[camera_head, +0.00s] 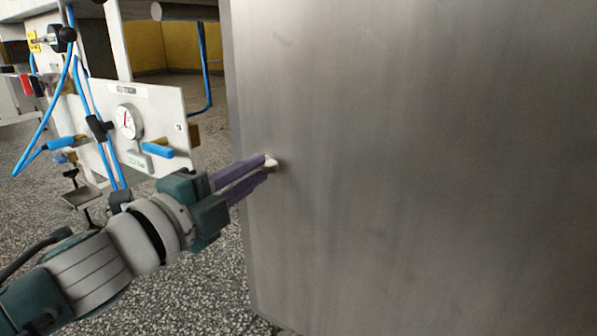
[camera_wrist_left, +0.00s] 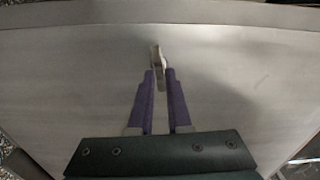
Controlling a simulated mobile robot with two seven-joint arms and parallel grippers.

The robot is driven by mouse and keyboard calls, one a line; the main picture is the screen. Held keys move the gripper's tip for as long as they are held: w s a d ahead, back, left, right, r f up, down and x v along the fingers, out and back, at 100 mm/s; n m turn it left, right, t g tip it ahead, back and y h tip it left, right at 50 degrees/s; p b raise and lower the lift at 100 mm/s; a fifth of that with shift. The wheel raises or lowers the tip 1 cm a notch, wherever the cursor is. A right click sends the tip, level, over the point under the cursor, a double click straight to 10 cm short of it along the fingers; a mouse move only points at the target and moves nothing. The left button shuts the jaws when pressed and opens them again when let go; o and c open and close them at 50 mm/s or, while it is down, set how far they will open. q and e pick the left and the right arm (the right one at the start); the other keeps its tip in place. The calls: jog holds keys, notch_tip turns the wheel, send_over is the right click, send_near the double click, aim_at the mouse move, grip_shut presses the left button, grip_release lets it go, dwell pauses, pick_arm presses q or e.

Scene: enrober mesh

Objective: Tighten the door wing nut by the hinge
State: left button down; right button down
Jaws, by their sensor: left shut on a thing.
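The door is a large flat metal panel (camera_head: 420,150) that fills the right of the head view; its face also fills most of the left wrist view (camera_wrist_left: 230,80). A small pale wing nut (camera_head: 272,162) sits on the panel near its left edge. My left gripper (camera_head: 268,165) reaches it from the left with purple fingers shut on it. In the left wrist view the wing nut (camera_wrist_left: 158,58) shows at the fingertips and partly between them. The fingers hide part of it. The hinge cannot be made out. My right gripper is not in view.
A white panel with a round gauge (camera_head: 129,121) and a blue-handled valve (camera_head: 157,150) stands left of the door, close above my left arm. Blue hoses (camera_head: 86,100) hang beside it. Speckled floor (camera_head: 215,280) lies below, with open room there.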

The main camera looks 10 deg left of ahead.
pick_arm(q)
jog(key=shift+f+m, duration=0.15)
jog(key=shift+m, duration=0.55)
jog(key=c, duration=0.9)
grip_release()
jog(key=shift+s+a, duration=0.2)
jog(key=shift+s, duration=0.25)
jog(key=p+v, duration=0.3)
jog(key=v, duration=0.6)
